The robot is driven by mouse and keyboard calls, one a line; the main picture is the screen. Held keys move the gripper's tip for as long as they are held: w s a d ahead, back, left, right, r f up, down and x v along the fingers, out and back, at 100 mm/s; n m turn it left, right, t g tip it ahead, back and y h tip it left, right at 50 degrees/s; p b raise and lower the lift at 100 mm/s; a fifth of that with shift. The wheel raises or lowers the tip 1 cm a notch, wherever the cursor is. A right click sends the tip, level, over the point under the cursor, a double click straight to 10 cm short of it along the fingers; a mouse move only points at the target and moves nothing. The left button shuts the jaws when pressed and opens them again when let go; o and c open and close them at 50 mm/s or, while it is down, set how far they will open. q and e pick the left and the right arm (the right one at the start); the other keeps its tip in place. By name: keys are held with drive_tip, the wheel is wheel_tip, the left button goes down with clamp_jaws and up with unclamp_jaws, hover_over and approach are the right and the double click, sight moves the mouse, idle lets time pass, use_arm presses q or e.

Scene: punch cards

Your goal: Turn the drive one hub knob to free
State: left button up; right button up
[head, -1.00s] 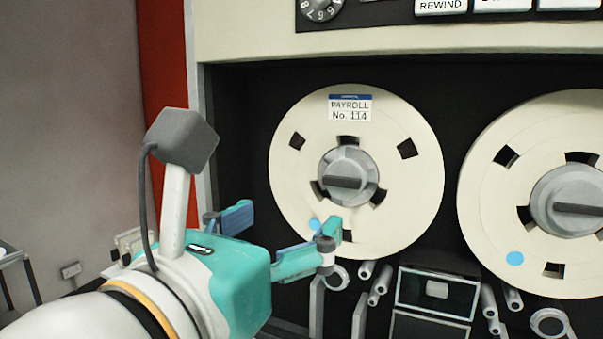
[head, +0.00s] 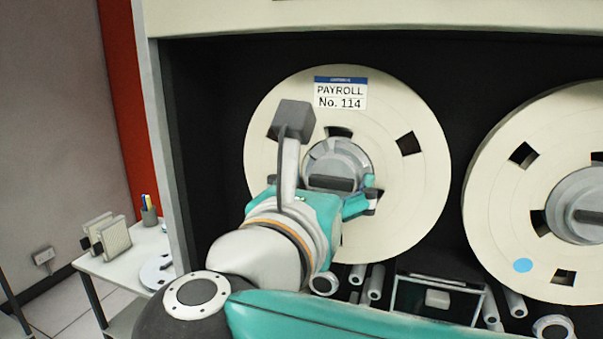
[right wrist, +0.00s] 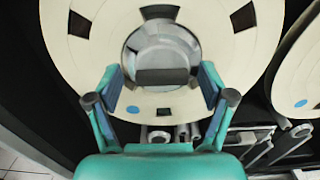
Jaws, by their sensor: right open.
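The left tape reel, labelled PAYROLL No. 114 (head: 415,190), is cream and upright in the drive, with a grey round hub at its middle. The hub knob (head: 333,184) is a dark bar lying about level across the hub; it also shows in the right wrist view (right wrist: 162,76). My right gripper (right wrist: 160,82) is open in front of the hub, its fingertips on either side of the knob. I cannot tell whether the fingertips touch anything. In the head view my wrist and arm hide the reel's lower left. My left gripper is not in view.
A second cream reel (head: 500,220) with a hub knob (head: 588,216) stands at the right. Rollers and a glass-fronted box (head: 437,298) sit below the reels. A white side table (head: 120,262) with a pen cup (head: 149,213) stands at the left.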

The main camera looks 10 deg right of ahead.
drive_tip(key=shift+d, duration=0.1)
drive_tip(key=c, duration=1.1)
drive_tip(key=shift+o, duration=0.2)
